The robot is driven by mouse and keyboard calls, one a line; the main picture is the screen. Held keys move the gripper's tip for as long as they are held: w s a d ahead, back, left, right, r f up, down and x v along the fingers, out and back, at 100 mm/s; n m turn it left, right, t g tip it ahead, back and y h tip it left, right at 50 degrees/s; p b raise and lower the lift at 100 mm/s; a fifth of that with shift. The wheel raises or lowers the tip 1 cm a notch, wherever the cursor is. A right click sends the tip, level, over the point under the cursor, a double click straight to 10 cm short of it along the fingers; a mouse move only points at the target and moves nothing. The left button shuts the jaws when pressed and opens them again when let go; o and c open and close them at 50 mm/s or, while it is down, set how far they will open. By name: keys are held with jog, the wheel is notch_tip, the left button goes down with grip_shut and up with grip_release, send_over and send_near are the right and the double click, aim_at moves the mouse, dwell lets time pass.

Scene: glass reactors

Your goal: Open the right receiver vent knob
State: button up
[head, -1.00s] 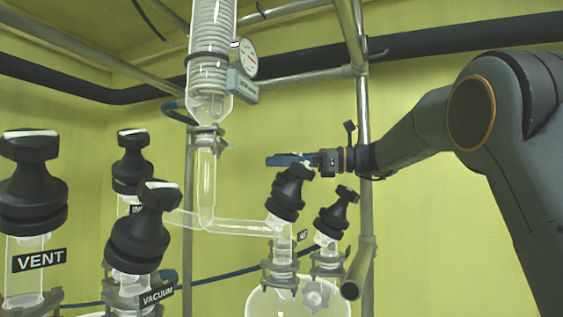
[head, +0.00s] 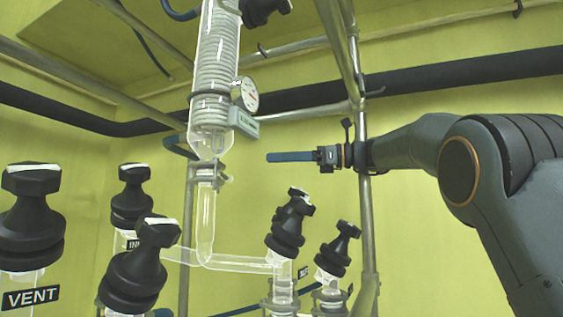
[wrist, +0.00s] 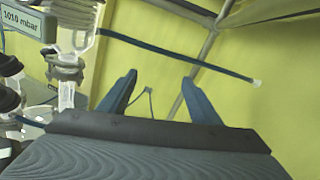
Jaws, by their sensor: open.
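My gripper (head: 270,157) is level and points left, high above the right-hand knobs in the head view. In the wrist view its two blue fingers (wrist: 158,79) are spread apart with nothing between them. A black knob (head: 286,229) with a pale-marked top stands tilted on the right glassware, below the gripper. A second black knob (head: 338,249) stands tilted to its right and lower. Small labels beside both are only partly legible, so I cannot tell which one is the right receiver vent knob. No knob touches the gripper.
More black knobs stand at left, one over a VENT label (head: 31,298). A coiled glass condenser (head: 215,75) with a gauge (head: 245,94) and glass tubing (head: 205,222) rises in the middle. A metal post (head: 367,215) runs upright behind the gripper.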

jog(key=shift+d, duration=0.1)
jog(key=m+t+h+p, duration=0.2)
jog(key=m+t+p, duration=0.2)
jog(key=m+t, duration=0.2)
send_over(305, 193)
jog(key=f, duration=0.3)
jog(key=shift+s+d+f, duration=0.1)
jog(key=shift+s+f, duration=0.1)
jog(key=shift+s, duration=0.1)
jog(key=s+d+f+m+t, duration=0.1)
jog(key=f, duration=0.1)
jog(key=s+d+f+m+t+h+p, duration=0.1)
jog(key=f, duration=0.1)
jog(key=s+d+f+m+t+h, duration=0.1)
jog(key=f, duration=0.1)
jog(key=shift+d+f+m, duration=0.1)
jog(key=shift+d+m, duration=0.3)
jog(key=shift+p+x, duration=1.5)
jog(key=shift+x, duration=2.3)
jog(key=shift+f, duration=0.15)
